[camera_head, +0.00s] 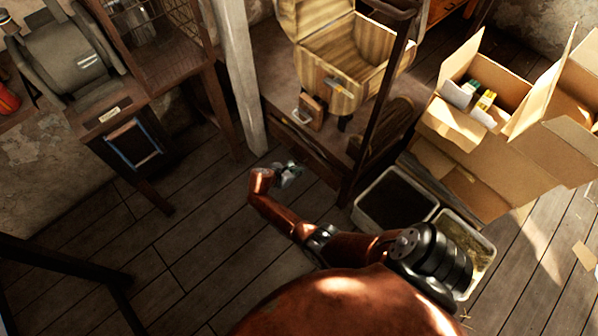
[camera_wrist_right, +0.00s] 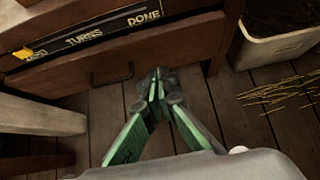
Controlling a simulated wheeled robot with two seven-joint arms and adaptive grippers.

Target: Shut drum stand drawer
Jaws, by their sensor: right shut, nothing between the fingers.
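The drum stand (camera_head: 357,150) is a dark wooden frame bearing a striped wooden drum (camera_head: 345,92) with its lid up. Its drawer front (camera_head: 292,140) faces me low down; in the right wrist view the brown front (camera_wrist_right: 190,48) shows a dark handle (camera_wrist_right: 112,78) under a black strip lettered "TURNS DONE" (camera_wrist_right: 85,40). I cannot tell how far the drawer stands out. My right gripper (camera_head: 291,172), with green fingers (camera_wrist_right: 157,82) in its wrist view, is shut and empty. It is in front of the drawer, right of the handle; contact is unclear. My left gripper is out of view.
A pale post (camera_head: 239,75) stands left of the stand. A grey machine on a bench (camera_head: 105,118) is at left. Plank floor at centre left is clear.

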